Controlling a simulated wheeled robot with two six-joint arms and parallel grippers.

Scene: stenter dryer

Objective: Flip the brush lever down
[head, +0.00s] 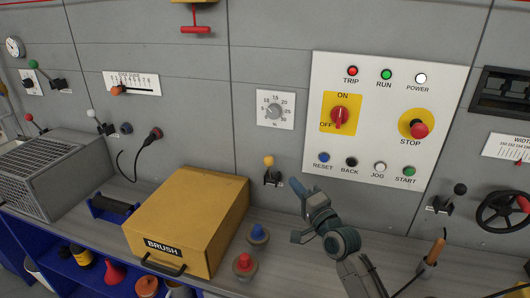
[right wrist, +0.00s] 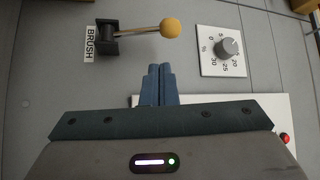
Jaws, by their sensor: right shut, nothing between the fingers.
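The brush lever has a yellow ball knob (head: 269,161) and a dark base on the grey wall panel; its knob points up in the head view. In the right wrist view the knob (right wrist: 170,27), thin rod and black base (right wrist: 106,44) show clearly, beside a BRUSH label (right wrist: 90,45). My right gripper (head: 296,187) is shut and empty, just right of and below the knob in the head view. In the right wrist view its closed fingertips (right wrist: 160,68) are close to the knob, with a visible gap. My left gripper is not in view.
A dial (head: 275,109) sits above the lever, and a white control panel (head: 330,165) with buttons lies to its right. A yellow BRUSH box (head: 190,205), blue-knobbed weight (head: 258,235) and red-knobbed weight (head: 244,264) stand on the shelf below.

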